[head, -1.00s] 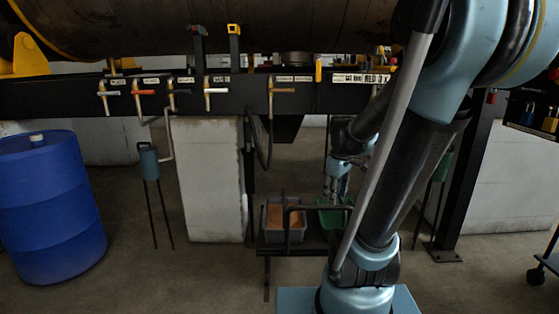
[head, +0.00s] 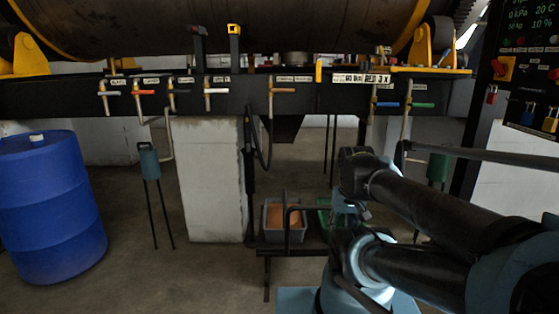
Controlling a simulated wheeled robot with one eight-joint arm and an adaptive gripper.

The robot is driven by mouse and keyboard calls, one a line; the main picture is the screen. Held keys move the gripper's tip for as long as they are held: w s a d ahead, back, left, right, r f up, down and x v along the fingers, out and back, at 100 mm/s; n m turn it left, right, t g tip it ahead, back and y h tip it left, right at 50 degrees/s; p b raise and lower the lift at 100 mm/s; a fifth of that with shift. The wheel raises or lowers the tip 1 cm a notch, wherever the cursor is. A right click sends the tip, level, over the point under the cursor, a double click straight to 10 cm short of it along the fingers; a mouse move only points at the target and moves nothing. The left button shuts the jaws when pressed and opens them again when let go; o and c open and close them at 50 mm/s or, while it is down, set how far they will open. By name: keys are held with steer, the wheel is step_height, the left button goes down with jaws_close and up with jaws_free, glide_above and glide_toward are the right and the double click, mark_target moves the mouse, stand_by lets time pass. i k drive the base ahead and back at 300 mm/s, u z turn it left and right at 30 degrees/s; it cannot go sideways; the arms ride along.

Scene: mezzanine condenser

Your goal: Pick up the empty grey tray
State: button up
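A grey tray (head: 271,233) sits on a low dark stand in the lower middle of the head view. An orange-brown area fills much of its inside; I cannot tell whether this is contents or the tray's floor. A green tray (head: 324,217) stands just right of it, partly hidden by my arm. My gripper (head: 346,208) hangs at the green tray's right side, to the right of the grey tray and apart from it in the picture. Its fingertips are small, dark and partly covered by my arm, so their opening is unclear.
A dark bar handle (head: 290,209) rises at the stand, in front of the grey tray. A pale pillar (head: 210,180) stands to the left, a blue drum (head: 50,205) farther left. A black beam with valve levers (head: 230,95) crosses above.

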mark_target(274, 225)
steer(key=u, duration=1.4)
steer(key=k, duration=0.9)
steer(key=z, duration=0.9)
steer(key=i, duration=1.05)
